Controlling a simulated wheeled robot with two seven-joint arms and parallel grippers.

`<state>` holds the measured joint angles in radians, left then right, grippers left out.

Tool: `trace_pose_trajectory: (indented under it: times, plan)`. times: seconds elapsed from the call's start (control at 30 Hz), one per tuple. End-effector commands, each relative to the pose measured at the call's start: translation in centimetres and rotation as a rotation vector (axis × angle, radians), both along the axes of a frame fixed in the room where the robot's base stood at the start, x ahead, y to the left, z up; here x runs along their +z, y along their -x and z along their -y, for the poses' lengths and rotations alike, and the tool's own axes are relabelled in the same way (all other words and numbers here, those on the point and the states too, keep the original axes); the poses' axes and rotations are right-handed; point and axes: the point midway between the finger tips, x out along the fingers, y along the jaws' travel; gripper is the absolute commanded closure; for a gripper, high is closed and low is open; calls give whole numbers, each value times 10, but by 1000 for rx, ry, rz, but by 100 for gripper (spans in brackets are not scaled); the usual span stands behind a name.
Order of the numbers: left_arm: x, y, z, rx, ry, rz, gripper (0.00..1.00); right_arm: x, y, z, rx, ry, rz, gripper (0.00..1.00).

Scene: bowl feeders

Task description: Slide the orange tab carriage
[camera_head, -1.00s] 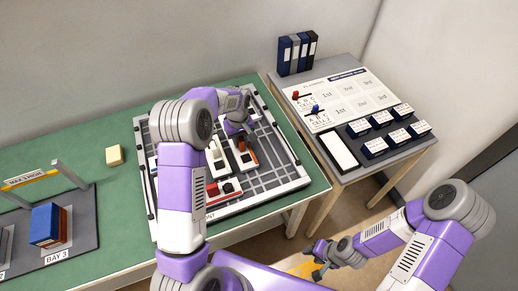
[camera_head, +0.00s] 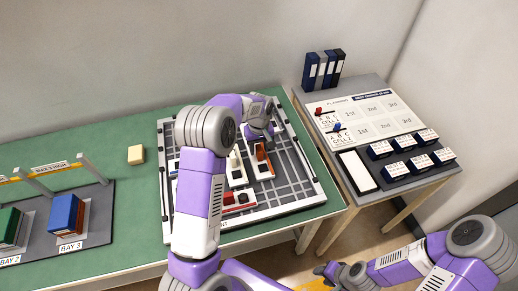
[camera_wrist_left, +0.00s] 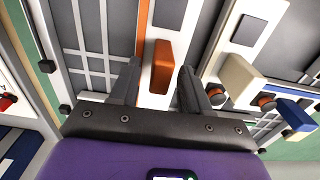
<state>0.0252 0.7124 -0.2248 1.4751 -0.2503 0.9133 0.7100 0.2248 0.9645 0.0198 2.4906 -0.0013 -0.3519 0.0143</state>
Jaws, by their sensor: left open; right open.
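The orange tab (camera_wrist_left: 161,66) stands up from a white carriage (camera_wrist_left: 170,14) on the gridded board. In the left wrist view it sits between the two fingers of my left gripper (camera_wrist_left: 158,85), which is open with gaps on both sides. In the head view the orange tab (camera_head: 261,154) shows just below my left gripper (camera_head: 262,136), whose fingers are partly hidden there. My right gripper (camera_head: 326,270) is empty, low near the bottom of the head view, away from the board.
The gridded board (camera_head: 301,189) lies on the green table (camera_head: 130,215). A carriage with a cream tab (camera_wrist_left: 240,77) is beside the orange one. A red block carriage (camera_head: 243,198) is nearer. A grey side table (camera_head: 437,178) holds dark card blocks. A tan block (camera_head: 136,154) lies left.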

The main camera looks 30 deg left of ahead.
Motion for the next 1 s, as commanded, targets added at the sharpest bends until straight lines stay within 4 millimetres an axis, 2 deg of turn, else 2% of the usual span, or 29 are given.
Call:
trace_pose_trajectory:
  times: [0.1,0.33,0.5,1.0]
  plan:
    - [24,-1,0,1,-1,5,53,5,0,0,0,0,0,57]
    - [55,-1,0,1,0,3,53,9,0,0,0,0,0,57]
    - [61,0,0,1,0,1,53,9,0,0,0,0,0,57]
    - [61,0,0,1,0,1,53,9,0,0,0,0,0,57]
